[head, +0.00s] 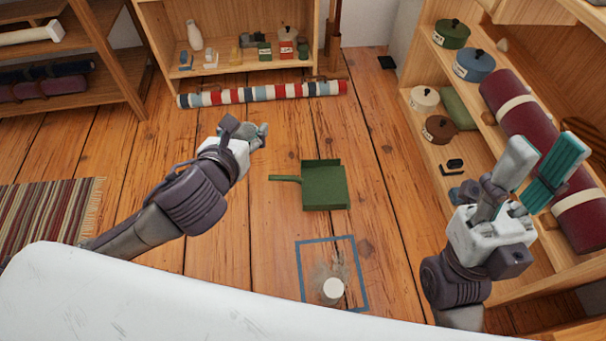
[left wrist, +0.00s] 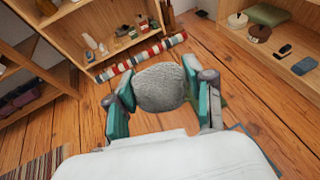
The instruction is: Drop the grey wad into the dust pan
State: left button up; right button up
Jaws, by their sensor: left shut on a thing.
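The grey wad (left wrist: 160,87) is a rough, rounded lump between the teal pads of my left gripper (left wrist: 162,92) in the left wrist view. In the head view my left gripper (head: 260,134) is left of and beyond the dust pan, above the floor, and mostly hides the wad. The green dust pan (head: 324,188) lies on the floor near the middle of the head view, its handle pointing left. Nothing shows in it. My right gripper (head: 540,165) is open and empty, its fingers apart, in front of the right shelf.
A blue square outline (head: 301,272) on the floor holds a white round object (head: 333,289) and greyish dust. A striped roll (head: 262,94) lies before the back shelf. The right shelf (head: 420,100) holds pots and a maroon roll (head: 520,120). Floor around the pan is clear.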

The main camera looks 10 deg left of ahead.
aim_at(321, 195)
jog(key=k+z, duration=0.35)
jog(key=k+l+z, duration=0.15)
jog(key=z, duration=0.2)
jog(key=i+j+z, duration=0.15)
jog(key=j+z, duration=0.55)
jog(key=j, duration=0.2)
jog(key=j+z, duration=0.35)
jog(key=j, duration=0.9)
jog(key=i+j, duration=0.1)
jog(key=j, duration=0.7)
